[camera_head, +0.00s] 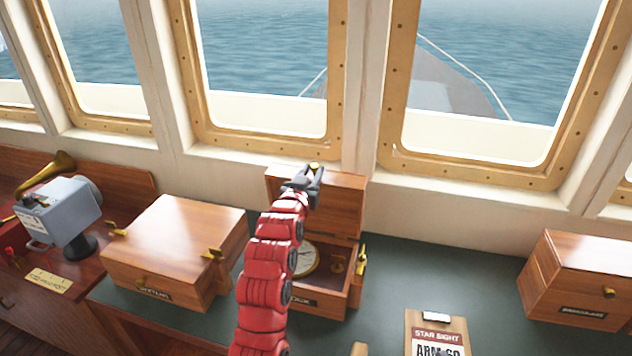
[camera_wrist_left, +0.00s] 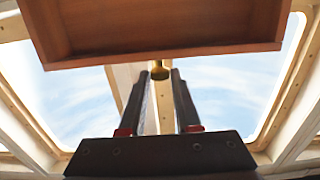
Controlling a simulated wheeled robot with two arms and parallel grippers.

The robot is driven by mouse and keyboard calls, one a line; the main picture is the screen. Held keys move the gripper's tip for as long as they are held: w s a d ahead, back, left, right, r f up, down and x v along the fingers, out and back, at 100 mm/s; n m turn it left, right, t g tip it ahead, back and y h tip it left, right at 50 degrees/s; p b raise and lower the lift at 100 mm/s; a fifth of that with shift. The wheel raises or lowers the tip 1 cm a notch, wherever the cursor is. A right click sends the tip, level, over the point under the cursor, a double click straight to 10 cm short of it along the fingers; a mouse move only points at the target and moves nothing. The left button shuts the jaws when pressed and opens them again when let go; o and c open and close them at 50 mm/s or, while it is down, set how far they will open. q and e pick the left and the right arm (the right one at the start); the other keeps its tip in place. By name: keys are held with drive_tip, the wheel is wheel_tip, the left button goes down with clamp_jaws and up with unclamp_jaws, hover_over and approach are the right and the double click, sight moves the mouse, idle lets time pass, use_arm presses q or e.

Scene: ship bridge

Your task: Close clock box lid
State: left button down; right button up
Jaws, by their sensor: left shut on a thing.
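The wooden clock box (camera_head: 328,301) stands on the dark green counter with its lid (camera_head: 342,207) open and standing up at the back. Part of a round brass clock (camera_head: 307,262) shows inside; my red left arm hides the rest of it. My left gripper (camera_head: 313,172) is at the top edge of the lid. Its fingers are shut on a small brass knob (camera_head: 315,165) on that edge. In the left wrist view the knob (camera_wrist_left: 160,70) sits between the fingertips, below the lid's wooden edge (camera_wrist_left: 165,55). My right gripper is not in view.
A closed wooden box (camera_head: 180,235) stands close on the left, and another (camera_head: 580,275) stands on the right. A grey-blue device (camera_head: 60,212) is at the far left. A "STAR SIGHT" board (camera_head: 437,336) lies in front. The counter (camera_head: 440,265) right of the clock box is clear.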

use_arm(q)
drive_tip(key=shift+s+a+f+t+h+b, duration=0.15)
drive_tip(key=shift+s+a+f+t+b, duration=0.25)
drive_tip(key=shift+s+b, duration=0.6)
drive_tip(key=shift+s+a+f+t+h+b, duration=0.1)
drive_tip(key=shift+s+a+t+h+b, duration=0.1)
drive_tip(key=shift+s+t+b, duration=0.7)
drive_tip(key=shift+s+a+f+t+h+b, duration=0.2)
drive_tip(key=shift+s+b, duration=0.5)
drive_tip(key=shift+b, duration=0.65)
drive_tip(key=shift+a, duration=0.1)
drive_tip(key=c, duration=0.6)
unclamp_jaws()
drive_tip(key=shift+c, duration=0.2)
